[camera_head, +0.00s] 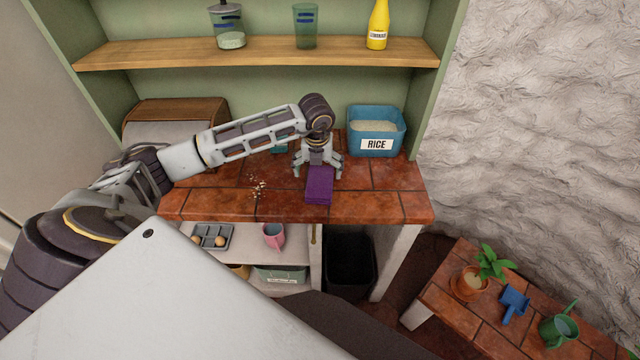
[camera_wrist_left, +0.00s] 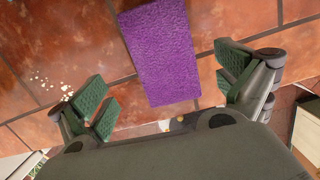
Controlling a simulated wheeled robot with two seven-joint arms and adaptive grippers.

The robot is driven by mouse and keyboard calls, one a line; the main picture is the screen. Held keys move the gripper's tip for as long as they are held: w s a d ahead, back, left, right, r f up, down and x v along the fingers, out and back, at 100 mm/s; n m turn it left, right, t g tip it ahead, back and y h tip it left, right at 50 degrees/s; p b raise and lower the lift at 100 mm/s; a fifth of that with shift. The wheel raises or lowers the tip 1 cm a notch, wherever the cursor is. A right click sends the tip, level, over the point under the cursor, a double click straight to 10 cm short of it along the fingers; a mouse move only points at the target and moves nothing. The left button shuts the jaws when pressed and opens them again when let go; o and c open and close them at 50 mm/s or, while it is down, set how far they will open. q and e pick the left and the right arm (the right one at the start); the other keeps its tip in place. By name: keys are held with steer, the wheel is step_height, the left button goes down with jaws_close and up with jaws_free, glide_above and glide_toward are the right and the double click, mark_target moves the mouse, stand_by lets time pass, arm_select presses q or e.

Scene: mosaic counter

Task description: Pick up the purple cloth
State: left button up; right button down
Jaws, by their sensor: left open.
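The purple cloth (camera_head: 319,187) lies as a folded rectangle on the red tiled counter (camera_head: 225,200), close to its front edge. It also shows in the left wrist view (camera_wrist_left: 160,50), slightly tilted, between the fingers and beyond them. My left gripper (camera_head: 318,170) is directly over the back part of the cloth, pointing down, with its fingers spread to either side. In the left wrist view the green finger pads stand wide apart with nothing held between them. Whether the fingertips touch the counter is not clear. My right gripper is not in view.
A blue rice container (camera_head: 375,135) stands right of the gripper. A wooden bread box (camera_head: 175,115) is at the back left. Crumbs (camera_head: 259,187) lie left of the cloth. A teal item (camera_head: 279,149) is partly hidden behind my arm. A shelf (camera_head: 260,52) runs above.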

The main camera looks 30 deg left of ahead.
mark_target(320, 181)
arm_select(q)
steer(key=shift+w+d+f+p, duration=0.15)
steer(key=shift+f+p, duration=0.2)
steer(key=shift+f, duration=0.4)
steer(key=shift+w+f+p, duration=0.2)
steer(key=shift+f+p, duration=0.3)
steer(key=shift+f, duration=1.35)
steer(key=c, duration=1.1)
